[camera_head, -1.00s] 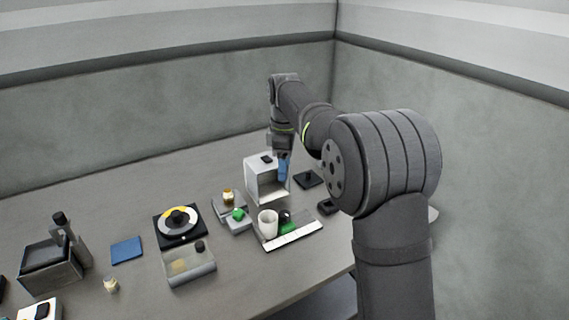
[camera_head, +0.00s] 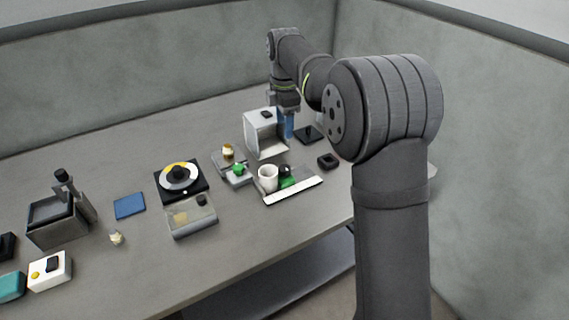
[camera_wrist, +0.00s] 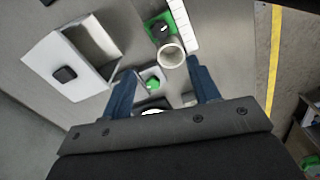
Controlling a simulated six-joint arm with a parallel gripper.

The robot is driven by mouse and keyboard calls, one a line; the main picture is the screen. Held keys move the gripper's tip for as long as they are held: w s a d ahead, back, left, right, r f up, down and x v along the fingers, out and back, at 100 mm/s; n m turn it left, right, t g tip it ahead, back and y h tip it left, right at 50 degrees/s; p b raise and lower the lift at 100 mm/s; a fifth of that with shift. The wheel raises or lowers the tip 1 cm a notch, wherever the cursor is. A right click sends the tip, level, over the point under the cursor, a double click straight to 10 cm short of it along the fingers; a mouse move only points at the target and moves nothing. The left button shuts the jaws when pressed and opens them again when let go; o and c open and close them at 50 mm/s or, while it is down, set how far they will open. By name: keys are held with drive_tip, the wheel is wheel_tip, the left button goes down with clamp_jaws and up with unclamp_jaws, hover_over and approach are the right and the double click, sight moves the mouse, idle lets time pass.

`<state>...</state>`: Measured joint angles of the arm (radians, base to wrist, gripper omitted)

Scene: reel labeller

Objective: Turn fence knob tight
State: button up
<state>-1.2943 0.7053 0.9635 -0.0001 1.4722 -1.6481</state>
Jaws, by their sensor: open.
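A black knob with a pale mark on a green block (camera_wrist: 160,28) is in the wrist view, likely the fence knob. It stands by a white strip tray (camera_head: 293,191), and in the head view it is dark and partly behind the white cup (camera_head: 268,177). A green knob (camera_head: 239,168) on a small grey block shows between my fingers in the wrist view (camera_wrist: 152,85). My gripper (camera_wrist: 162,70) has two blue fingers spread apart with nothing held. In the head view my gripper (camera_head: 289,124) hangs beside the white open box, clear of both knobs.
The white open box (camera_head: 259,130) with a black button stands close to my gripper. A reel on a black base (camera_head: 181,178), a clear-lidded box (camera_head: 190,217) and a blue pad (camera_head: 129,205) lie left.

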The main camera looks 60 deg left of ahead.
sight(285, 168)
wheel_tip(285, 168, down, 16)
drive_tip(key=shift+r, duration=0.1)
idle(0.4)
drive_tip(key=c, duration=1)
drive_tip(key=shift+o, duration=0.2)
